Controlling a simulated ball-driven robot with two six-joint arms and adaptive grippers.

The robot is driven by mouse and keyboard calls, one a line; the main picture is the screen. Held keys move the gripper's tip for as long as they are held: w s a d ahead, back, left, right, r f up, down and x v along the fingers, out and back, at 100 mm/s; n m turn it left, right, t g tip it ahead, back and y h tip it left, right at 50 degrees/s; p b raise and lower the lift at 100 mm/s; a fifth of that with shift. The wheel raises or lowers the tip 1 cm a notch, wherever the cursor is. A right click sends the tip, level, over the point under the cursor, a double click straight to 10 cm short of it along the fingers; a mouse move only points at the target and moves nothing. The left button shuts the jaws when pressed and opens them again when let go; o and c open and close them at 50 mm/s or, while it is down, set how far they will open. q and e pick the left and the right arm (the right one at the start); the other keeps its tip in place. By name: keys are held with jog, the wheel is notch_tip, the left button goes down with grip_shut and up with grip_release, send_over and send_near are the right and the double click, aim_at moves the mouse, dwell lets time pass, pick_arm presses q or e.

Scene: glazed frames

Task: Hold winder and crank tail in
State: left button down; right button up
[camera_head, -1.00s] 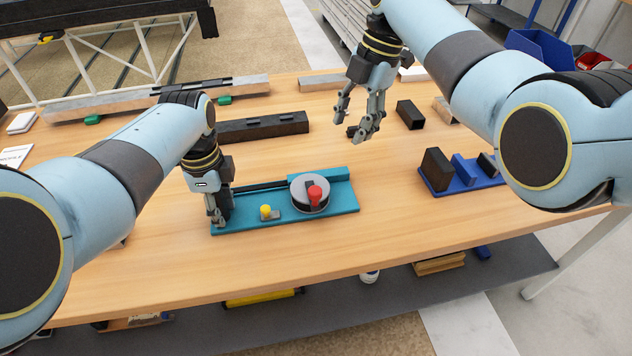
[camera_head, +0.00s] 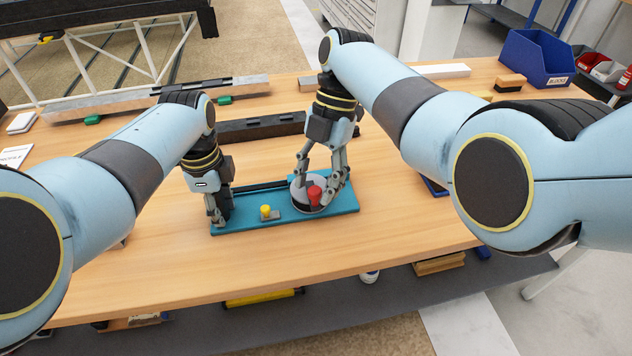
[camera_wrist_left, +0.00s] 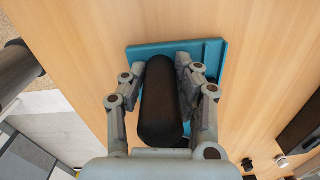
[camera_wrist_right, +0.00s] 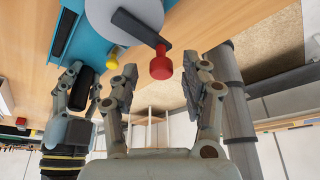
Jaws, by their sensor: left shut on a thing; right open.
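The winder is a teal base (camera_head: 240,226) on the wooden table, with a grey drum (camera_head: 299,190), a red crank knob (camera_head: 314,193) and a yellow knob (camera_head: 266,210). My left gripper (camera_head: 217,215) is shut on the black handle at the base's left end; the handle (camera_wrist_left: 160,105) sits between both fingers in the left wrist view. My right gripper (camera_head: 322,190) is open above the drum, its fingers on either side of the crank. In the right wrist view the red knob (camera_wrist_right: 160,66) and black crank arm (camera_wrist_right: 138,27) lie ahead of the open fingers (camera_wrist_right: 160,90), apart from them.
A dark bar (camera_head: 260,126) lies behind the winder. A blue tray (camera_head: 434,187) is partly hidden by my right arm. A blue bin (camera_head: 536,58) stands at the far right. The table in front of the winder is clear.

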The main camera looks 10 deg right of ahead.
jog(key=shift+s+a+f, duration=0.1)
jog(key=shift+f, duration=0.25)
grip_shut()
jog(key=shift+a+m, duration=0.1)
jog(key=shift+m, duration=0.2)
jog(key=a+m+t+y, duration=0.1)
jog(key=m, duration=0.2)
jog(key=shift+a, duration=0.2)
jog(key=shift+w+a+m+t, duration=0.25)
jog(key=shift+a+m+t, duration=0.2)
jog(key=shift+m, duration=0.6)
jog(key=shift+w+a+m+t, duration=0.25)
jog(key=shift+m+t, duration=0.2)
jog(key=shift+m, duration=0.6)
jog(key=shift+a, duration=0.1)
